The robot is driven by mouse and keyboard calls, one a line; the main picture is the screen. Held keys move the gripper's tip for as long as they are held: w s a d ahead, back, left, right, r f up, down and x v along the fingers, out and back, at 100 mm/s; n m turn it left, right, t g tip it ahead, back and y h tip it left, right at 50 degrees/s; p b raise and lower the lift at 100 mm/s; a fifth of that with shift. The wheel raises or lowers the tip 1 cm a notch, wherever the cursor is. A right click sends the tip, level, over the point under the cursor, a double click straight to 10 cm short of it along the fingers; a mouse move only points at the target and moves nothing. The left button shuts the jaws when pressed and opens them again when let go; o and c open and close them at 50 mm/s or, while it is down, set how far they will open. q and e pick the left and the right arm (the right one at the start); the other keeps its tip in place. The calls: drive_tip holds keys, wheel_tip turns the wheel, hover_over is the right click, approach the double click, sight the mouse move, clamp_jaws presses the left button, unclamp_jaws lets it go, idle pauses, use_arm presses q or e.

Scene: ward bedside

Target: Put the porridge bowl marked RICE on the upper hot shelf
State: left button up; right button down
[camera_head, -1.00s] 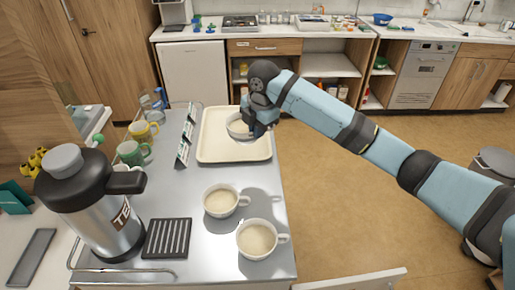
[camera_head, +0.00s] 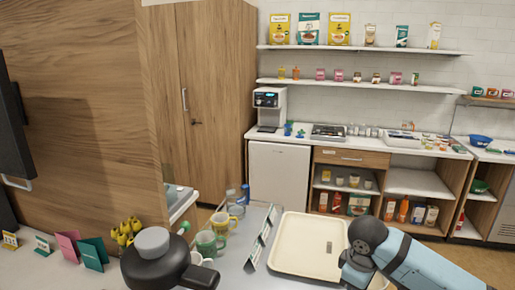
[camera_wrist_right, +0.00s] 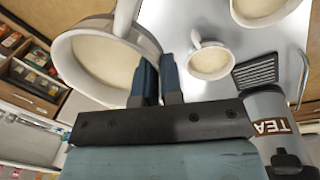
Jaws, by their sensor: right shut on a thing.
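My right gripper (camera_wrist_right: 158,82) is shut on a pale bowl of porridge (camera_wrist_right: 100,58), holding it by the side wall near the rim. The bowl's handle points to the top of the right wrist view. No RICE mark is readable on it. In the head view my right gripper's fingers and the held bowl are hidden or cut off at the bottom edge, by the cream tray (camera_head: 283,262). Two other porridge bowls show in the wrist view, one in the middle (camera_wrist_right: 210,62) and one at the top right (camera_wrist_right: 262,8). I cannot pick out the upper hot shelf. My left gripper is not in view.
Beyond are a counter, a white cupboard (camera_head: 279,185) and two wall shelves (camera_head: 365,49) with packets.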

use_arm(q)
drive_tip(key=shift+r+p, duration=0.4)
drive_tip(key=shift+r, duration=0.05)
use_arm(e)
drive_tip(key=s+d+f+m+g, duration=0.1)
drive_tip(key=s+m, duration=0.6)
drive_tip(key=m, duration=0.2)
drive_tip(key=shift+s+d+f+m, duration=0.2)
drive_tip(key=shift+s+f+m, duration=0.05)
drive_tip(key=shift+m, duration=0.05)
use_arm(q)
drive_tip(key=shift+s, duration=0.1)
use_arm(e)
drive_tip(key=shift+f, duration=0.1)
